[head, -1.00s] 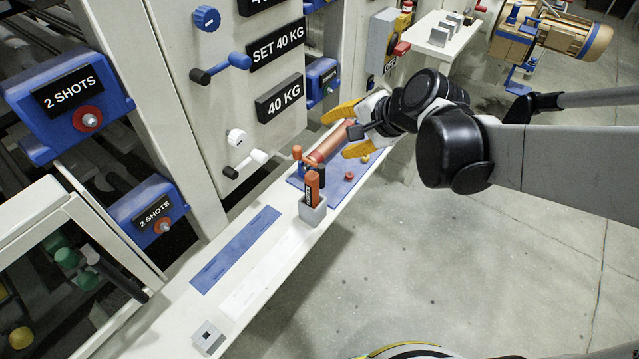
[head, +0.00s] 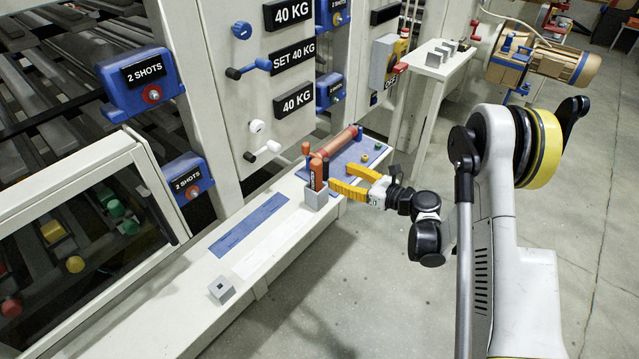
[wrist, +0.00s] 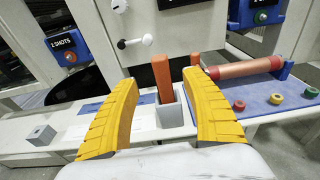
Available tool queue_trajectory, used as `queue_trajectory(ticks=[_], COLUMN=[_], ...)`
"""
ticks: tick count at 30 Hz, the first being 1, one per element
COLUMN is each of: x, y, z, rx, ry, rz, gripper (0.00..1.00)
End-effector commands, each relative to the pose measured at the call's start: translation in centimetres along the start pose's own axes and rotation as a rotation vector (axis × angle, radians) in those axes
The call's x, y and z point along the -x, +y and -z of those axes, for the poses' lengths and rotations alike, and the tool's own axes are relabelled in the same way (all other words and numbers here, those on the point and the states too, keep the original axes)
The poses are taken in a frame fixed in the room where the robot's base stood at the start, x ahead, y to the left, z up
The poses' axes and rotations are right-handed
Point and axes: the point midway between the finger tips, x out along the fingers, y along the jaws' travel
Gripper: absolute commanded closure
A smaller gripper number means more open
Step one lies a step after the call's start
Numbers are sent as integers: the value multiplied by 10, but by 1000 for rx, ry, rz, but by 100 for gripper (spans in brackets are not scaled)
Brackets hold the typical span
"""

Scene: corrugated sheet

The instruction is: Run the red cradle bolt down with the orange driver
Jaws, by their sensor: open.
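The orange driver (head: 317,175) stands upright in a small grey holder (head: 315,198) on the bench. In the wrist view the driver (wrist: 163,77) shows between my two yellow fingers, ahead of them. My gripper (head: 343,178) is open and empty, just right of the holder, its fingers pointing at the driver. A copper-coloured roller (head: 338,142) lies on the blue cradle plate behind. An upright red-orange piece (head: 306,148) stands at the roller's near end; I cannot tell if it is the bolt. A small red knob (wrist: 238,105) sits on the plate in the wrist view.
A blue strip (head: 240,228) and a small grey block (head: 221,290) are on the bench's near part. The panel with levers (head: 262,152) rises behind. Floor at right is open.

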Motion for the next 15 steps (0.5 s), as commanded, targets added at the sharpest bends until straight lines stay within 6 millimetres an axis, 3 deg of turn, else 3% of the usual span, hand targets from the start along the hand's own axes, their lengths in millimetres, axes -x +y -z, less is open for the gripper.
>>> queue_trajectory(ticks=[15], x=[-76], y=[1], z=[9], rx=[6], ry=[3], rz=[-3], gripper=[44])
